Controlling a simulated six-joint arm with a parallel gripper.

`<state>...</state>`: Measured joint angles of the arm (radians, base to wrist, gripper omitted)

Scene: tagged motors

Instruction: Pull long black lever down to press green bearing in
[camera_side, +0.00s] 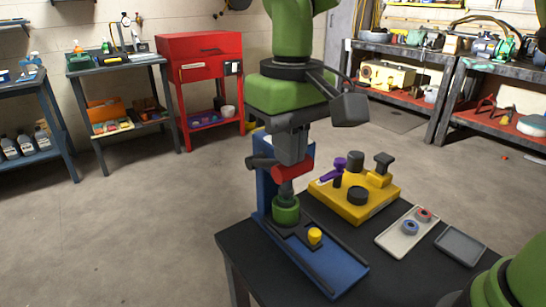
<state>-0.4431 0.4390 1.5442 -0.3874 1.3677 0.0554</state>
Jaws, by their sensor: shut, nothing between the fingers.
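My gripper (291,158) points down, shut and empty, directly above or against the red cylinder (293,173) of the blue press (264,197). I cannot tell whether it touches. A dark bar (261,163) sticks out to the left of the gripper and may be part of the long black lever; the rest of the lever is not clearly seen. Below the red cylinder, a dark ram (286,189) reaches down to a green round part (286,211), which looks like the green bearing or its holder. The contact between them is too small to judge.
A blue base plate with dark rails (325,268) carries a yellow cylinder (315,236). To the right are a yellow fixture (383,198) with black and purple parts, a pale tray (393,243) holding small rings, and an empty grey tray (460,246). The black table's (238,243) front-left corner is bare.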

